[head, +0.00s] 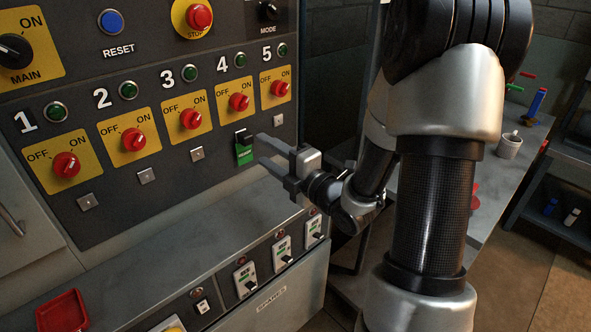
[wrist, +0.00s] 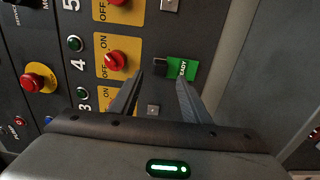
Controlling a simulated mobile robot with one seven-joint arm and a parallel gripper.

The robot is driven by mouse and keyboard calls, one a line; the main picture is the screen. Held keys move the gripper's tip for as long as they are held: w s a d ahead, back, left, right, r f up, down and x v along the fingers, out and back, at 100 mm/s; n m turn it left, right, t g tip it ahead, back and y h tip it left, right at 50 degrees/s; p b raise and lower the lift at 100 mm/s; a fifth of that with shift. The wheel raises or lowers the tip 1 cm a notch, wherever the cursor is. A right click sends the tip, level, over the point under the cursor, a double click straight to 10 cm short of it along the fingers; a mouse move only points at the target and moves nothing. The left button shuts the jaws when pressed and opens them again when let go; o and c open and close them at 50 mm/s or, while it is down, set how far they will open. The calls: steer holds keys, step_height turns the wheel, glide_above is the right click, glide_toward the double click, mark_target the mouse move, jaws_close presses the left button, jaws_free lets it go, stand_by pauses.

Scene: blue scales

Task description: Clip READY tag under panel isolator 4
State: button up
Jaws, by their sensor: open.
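The green READY tag (head: 244,153) with its black clip (head: 244,137) hangs upright under the red knob of isolator 4 (head: 239,102). Its clip covers the place where the neighbouring isolators show a square metal plate. In the wrist view the tag (wrist: 184,69) and black clip (wrist: 159,67) appear sideways, in line with isolator 4's knob (wrist: 116,62). My gripper (head: 262,153) is open just right of the tag in the head view. In the wrist view my gripper (wrist: 158,82) has its fingertips spread near the clip and tag; contact cannot be told.
Bare metal plates show under isolator 3 (head: 197,154) and isolator 5 (head: 278,120). A grey ledge (head: 165,250) juts out below the panel. Several holders (head: 282,250) line its front. A red tray (head: 60,312) sits at left. A side bench (head: 500,190) holds a cup (head: 509,146).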

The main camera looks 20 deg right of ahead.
steer(key=p+v, duration=0.9)
steer(key=v, duration=0.1)
steer(key=shift+s, duration=0.25)
steer(key=shift+d, duration=0.1)
stand_by(0.3)
